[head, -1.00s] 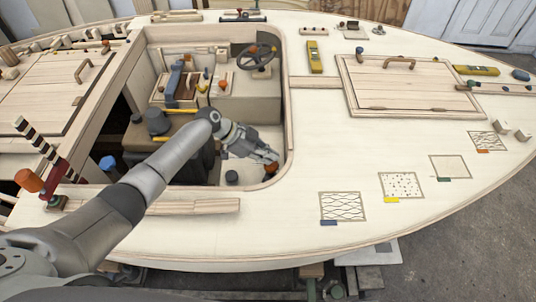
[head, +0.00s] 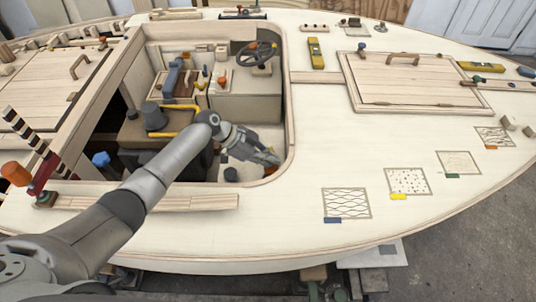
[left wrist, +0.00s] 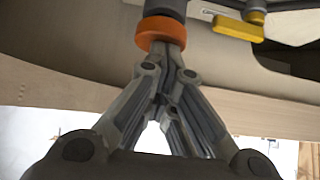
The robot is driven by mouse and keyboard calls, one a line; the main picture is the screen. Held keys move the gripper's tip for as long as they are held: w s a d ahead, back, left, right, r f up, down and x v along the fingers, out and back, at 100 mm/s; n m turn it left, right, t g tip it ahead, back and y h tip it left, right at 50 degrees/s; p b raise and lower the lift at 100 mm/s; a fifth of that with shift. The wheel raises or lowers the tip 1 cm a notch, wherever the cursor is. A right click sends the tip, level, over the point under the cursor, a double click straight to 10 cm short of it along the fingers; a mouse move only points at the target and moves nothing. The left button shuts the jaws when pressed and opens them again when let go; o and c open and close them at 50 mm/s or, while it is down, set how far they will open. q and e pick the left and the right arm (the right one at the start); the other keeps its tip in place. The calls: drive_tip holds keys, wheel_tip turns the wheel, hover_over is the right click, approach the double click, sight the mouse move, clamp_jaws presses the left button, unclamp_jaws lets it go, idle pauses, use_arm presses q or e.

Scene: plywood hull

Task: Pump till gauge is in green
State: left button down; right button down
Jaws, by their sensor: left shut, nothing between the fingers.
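My left gripper (head: 273,160) is inside the cockpit opening near its right wall, with its fingers together. In the left wrist view, my left gripper (left wrist: 170,48) is shut just below an orange ring (left wrist: 160,32) on a dark grey cylinder (left wrist: 166,9). The fingertips look close to the ring, but I cannot tell whether they touch it. In the head view the ring is mostly hidden by the gripper. I cannot make out for sure which part is the pump or a gauge with a green zone. My right gripper is not in view.
A yellow bar (left wrist: 238,27) is near the fingers in the wrist view. The cockpit holds a steering wheel (head: 260,55) and a grey cylinder (head: 153,116). A striped rod (head: 22,128) and an orange knob (head: 15,173) are at left.

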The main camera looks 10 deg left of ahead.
use_arm(q)
drive_tip(key=shift+s+f, duration=0.25)
drive_tip(key=shift+f, duration=0.05)
drive_tip(key=shift+a+r, duration=0.1)
drive_tip(key=v, duration=1.2)
drive_tip(key=shift+w+r, duration=0.15)
drive_tip(key=shift+w, duration=0.05)
